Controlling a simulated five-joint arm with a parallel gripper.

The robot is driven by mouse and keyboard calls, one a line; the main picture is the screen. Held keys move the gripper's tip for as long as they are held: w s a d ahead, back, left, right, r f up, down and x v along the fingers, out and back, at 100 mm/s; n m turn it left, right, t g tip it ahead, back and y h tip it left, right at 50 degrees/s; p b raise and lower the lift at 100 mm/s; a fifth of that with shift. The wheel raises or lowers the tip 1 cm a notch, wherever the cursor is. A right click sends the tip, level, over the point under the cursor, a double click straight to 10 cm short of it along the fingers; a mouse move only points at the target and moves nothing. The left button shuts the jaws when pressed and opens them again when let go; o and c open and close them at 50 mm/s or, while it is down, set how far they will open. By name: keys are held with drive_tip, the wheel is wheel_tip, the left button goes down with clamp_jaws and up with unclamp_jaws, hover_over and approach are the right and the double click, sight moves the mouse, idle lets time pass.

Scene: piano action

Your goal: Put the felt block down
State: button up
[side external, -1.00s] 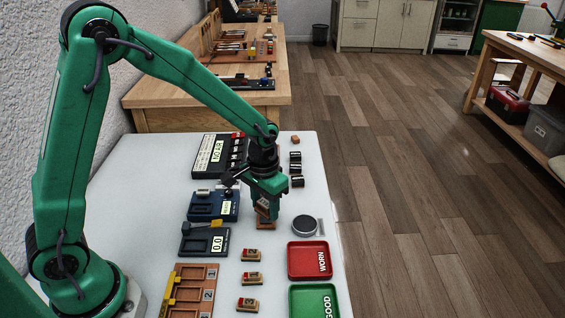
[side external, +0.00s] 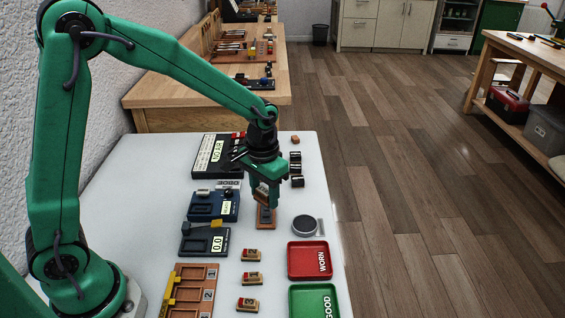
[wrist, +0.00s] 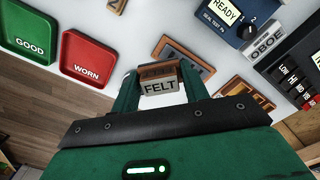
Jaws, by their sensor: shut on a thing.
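The felt block (wrist: 159,87) carries a white FELT label and a brown top in the wrist view. My gripper (wrist: 160,84) is shut on it, one finger on each side. In the side view my gripper (side external: 263,198) points down and holds the block (side external: 262,194) above or just behind a small wooden tray (side external: 266,217) with dark recesses. The tray also shows behind the block in the wrist view (wrist: 196,60). The gap between block and tray is hard to judge.
A round grey-topped pot (side external: 304,225) stands right of the tray. The red WORN tray (side external: 310,260) and green GOOD tray (side external: 314,301) lie nearer. A blue device (side external: 212,206) and a grey gauge (side external: 204,241) stand to the left. Small black parts (side external: 296,168) line the right.

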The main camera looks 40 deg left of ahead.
drive_tip(key=w+d+r, duration=0.2)
drive_tip(key=w+d, duration=0.4)
drive_tip(key=d, duration=0.4)
hover_over(302, 204)
wheel_tip(302, 204, down, 7)
drive_tip(key=shift+w, duration=0.1)
drive_tip(key=shift+f, duration=1.95)
drive_tip(key=shift+f, duration=0.35)
